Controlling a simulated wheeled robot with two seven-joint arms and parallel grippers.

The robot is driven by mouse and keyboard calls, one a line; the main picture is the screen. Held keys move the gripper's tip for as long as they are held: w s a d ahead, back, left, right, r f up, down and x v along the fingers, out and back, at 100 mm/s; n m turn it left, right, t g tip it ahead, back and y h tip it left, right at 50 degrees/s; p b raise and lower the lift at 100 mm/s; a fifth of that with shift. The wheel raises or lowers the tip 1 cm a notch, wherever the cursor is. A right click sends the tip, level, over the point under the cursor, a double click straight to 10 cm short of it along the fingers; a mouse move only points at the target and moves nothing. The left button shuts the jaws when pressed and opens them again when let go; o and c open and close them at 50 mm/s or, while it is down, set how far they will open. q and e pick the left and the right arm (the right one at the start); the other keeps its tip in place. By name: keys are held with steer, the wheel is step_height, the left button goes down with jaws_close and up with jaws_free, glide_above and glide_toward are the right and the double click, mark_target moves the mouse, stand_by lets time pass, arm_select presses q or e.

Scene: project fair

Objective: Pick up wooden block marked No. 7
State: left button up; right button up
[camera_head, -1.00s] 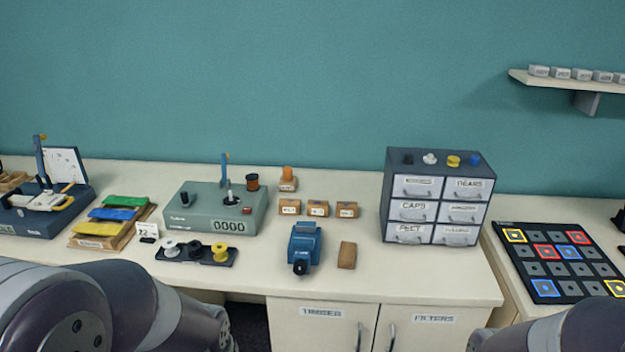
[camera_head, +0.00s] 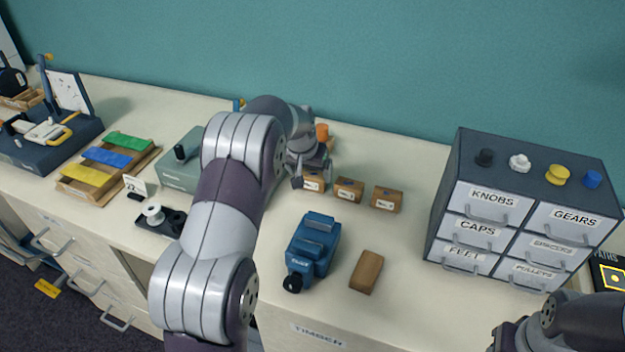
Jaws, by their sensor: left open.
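Three small wooden blocks with white labels stand in a row on the counter: a left block (camera_head: 313,183), a middle block (camera_head: 348,190) and a right block (camera_head: 387,199). The labels are too small to read surely, so I cannot tell which is No. 7. My left gripper (camera_head: 311,171) is open, at the left block, with its fingers above and beside it. I cannot tell if it touches. An orange-topped piece (camera_head: 322,132) stands behind the gripper, mostly hidden. Only part of my right arm shows at the lower right.
A blue vise-like device (camera_head: 313,245) and a plain wooden block (camera_head: 367,271) lie in front of the row. A dark drawer cabinet (camera_head: 440,215) stands to the right. Bare counter lies between the row and cabinet.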

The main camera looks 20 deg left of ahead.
mark_target(312, 175)
arm_select(q)
steer(key=x, duration=0.2)
steer(key=p+x, duration=0.1)
steer(key=x, duration=0.2)
steer(key=shift+w+f, duration=0.2)
steer(key=shift+w, duration=0.25)
steer(key=c, duration=0.7)
steer(key=shift+c, duration=0.2)
steer(key=shift+r, duration=0.15)
